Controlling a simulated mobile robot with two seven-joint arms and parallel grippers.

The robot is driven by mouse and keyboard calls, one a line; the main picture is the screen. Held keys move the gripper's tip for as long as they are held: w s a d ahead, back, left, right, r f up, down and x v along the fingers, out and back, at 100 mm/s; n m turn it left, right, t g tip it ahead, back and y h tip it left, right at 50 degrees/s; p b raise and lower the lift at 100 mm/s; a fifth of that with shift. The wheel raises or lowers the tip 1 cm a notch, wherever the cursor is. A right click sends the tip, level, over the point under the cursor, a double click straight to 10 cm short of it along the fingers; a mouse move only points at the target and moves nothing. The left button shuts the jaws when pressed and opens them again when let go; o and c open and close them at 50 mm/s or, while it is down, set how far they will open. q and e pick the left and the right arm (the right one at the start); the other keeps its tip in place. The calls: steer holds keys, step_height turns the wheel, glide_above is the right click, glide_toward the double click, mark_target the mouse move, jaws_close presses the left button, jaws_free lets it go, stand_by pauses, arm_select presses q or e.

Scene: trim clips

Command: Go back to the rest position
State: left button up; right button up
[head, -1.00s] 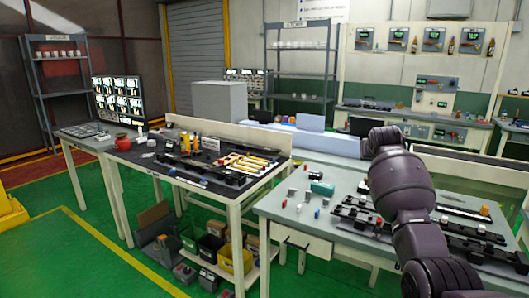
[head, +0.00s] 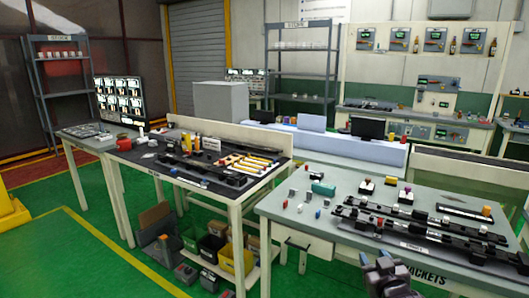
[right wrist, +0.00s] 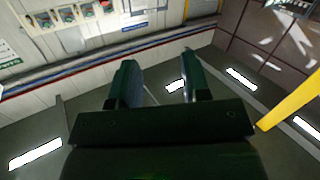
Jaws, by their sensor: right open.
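My right gripper (head: 383,262) shows at the bottom edge of the head view, in front of the near edge of the right workbench (head: 300,228). Only its upper end is in the picture. In the right wrist view its two fingers (right wrist: 157,75) stand apart with nothing between them. That camera looks towards the upper walls and ceiling lights. My left gripper is not in view.
The right workbench holds black rails (head: 420,232), a green block (head: 323,189) and several small clips. The left bench (head: 236,197) carries yellow-handled tools and parts. Bins (head: 210,247) stand below it. Green floor (head: 90,255) is free at lower left.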

steer(key=s+f+g, duration=0.1)
steer(key=s+f, duration=0.5)
steer(key=s, duration=0.4)
steer(key=s+f+m+g, duration=0.1)
steer(key=s+f+g, duration=0.1)
steer(key=s+f, duration=0.5)
steer(key=s+f+g, duration=0.2)
steer(key=s+f, duration=0.5)
steer(key=s, duration=0.5)
steer(key=shift+s+f, duration=0.15)
steer(key=shift+s, duration=0.2)
